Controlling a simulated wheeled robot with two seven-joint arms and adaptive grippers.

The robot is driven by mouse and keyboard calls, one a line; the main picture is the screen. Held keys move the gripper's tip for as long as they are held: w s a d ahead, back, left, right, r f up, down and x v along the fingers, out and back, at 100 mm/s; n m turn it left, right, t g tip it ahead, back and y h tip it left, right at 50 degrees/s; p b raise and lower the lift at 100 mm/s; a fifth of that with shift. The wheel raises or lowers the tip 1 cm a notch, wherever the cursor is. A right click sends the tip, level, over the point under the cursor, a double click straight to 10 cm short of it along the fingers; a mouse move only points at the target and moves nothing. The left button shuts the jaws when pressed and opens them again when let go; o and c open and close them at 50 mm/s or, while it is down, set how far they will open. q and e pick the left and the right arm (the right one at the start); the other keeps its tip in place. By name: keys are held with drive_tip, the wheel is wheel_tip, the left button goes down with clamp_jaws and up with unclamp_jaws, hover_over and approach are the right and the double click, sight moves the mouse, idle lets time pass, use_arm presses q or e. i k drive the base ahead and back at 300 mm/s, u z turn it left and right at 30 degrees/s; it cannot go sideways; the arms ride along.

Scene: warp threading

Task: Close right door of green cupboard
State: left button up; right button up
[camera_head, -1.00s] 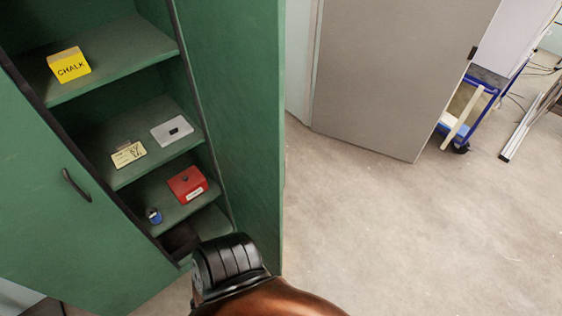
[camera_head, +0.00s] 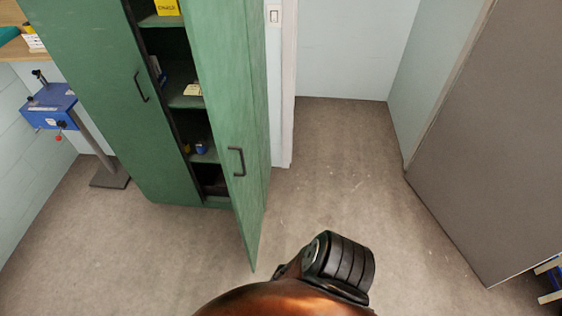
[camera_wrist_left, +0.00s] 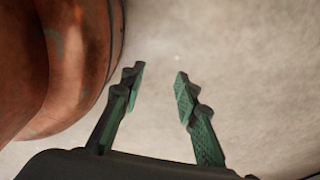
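The green cupboard stands at the upper left in the head view. Its left door (camera_head: 105,85) is closed flat against the front. Its right door (camera_head: 232,115) stands partly open, swung out into the room, with a dark handle (camera_head: 237,162) on its outer face. Shelves show through the gap. My left gripper (camera_wrist_left: 157,85) shows in the left wrist view, with its fingers apart and nothing between them, above bare floor. It does not show in the head view. My right gripper is not in view.
A blue machine on a stand (camera_head: 58,110) is at the left of the cupboard. A grey door panel (camera_head: 490,150) stands at the right. The floor (camera_head: 345,185) between the cupboard and the panel is clear. A yellow chalk box (camera_head: 167,7) sits on an upper shelf.

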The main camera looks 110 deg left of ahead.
sight(216, 29)
drive_tip(key=z, duration=0.05)
drive_tip(key=i, duration=0.15)
drive_tip(key=u, duration=3.25)
